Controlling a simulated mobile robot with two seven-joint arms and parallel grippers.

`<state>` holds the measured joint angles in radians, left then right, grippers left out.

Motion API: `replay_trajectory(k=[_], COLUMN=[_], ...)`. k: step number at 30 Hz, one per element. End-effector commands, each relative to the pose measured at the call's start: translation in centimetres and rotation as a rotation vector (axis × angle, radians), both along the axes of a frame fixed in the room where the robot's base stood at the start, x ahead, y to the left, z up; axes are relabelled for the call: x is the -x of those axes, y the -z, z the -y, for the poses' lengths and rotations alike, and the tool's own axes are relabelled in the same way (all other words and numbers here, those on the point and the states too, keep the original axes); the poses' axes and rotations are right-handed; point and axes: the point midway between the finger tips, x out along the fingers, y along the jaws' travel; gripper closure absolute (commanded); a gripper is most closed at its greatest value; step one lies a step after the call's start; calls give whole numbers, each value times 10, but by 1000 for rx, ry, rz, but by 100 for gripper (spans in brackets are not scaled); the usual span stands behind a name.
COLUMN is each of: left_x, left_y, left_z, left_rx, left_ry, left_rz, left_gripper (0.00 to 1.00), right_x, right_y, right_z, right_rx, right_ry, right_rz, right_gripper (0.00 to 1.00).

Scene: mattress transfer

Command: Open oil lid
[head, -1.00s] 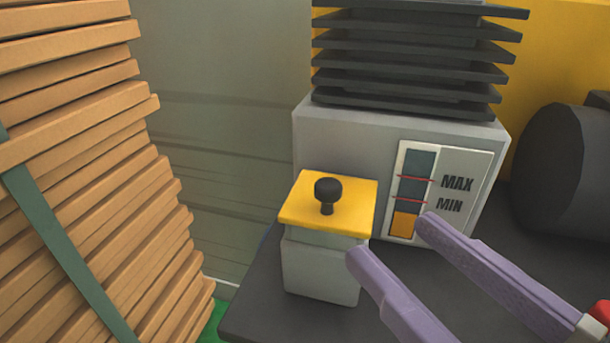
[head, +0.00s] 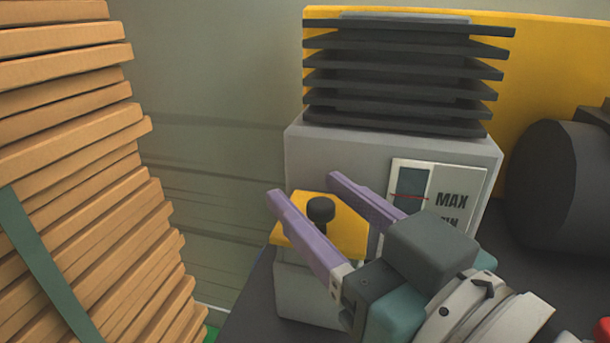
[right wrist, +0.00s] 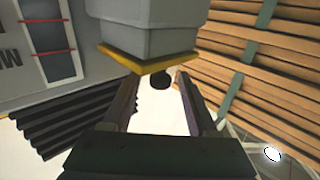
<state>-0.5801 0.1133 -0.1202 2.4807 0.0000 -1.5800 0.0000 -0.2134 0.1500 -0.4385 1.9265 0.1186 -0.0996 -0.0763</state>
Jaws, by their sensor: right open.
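The oil lid (head: 345,236) is a yellow square plate with a black round knob (head: 320,210) on top. It sits on a grey oil box (head: 300,295) in front of the grey machine. My right gripper (head: 305,187) is open, with one purple finger on each side of the knob in the head view. In the right wrist view the knob (right wrist: 160,81) shows between the fingertips, below the lid's yellow edge (right wrist: 150,64). I cannot tell whether the fingers touch it. My left gripper is not in view.
The grey machine (head: 330,155) carries black fins (head: 400,75) and a MAX gauge (head: 447,185), its lower part hidden by my right gripper. A dark cylinder (head: 550,180) is at the right. Stacked wooden planks (head: 80,180) with a green strap stand at the left.

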Motion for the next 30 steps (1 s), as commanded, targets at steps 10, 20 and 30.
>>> replay_trajectory(k=[10,20,30], left_x=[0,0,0], left_y=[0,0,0], left_z=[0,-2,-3], left_rx=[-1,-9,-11], left_ry=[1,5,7], left_rz=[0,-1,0], left_gripper=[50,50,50], right_x=[0,1,1], right_y=[0,0,0], right_z=[0,0,0], right_rx=[0,0,0], right_ry=[0,0,0], right_rz=[0,0,0], right_gripper=[70,100,100])
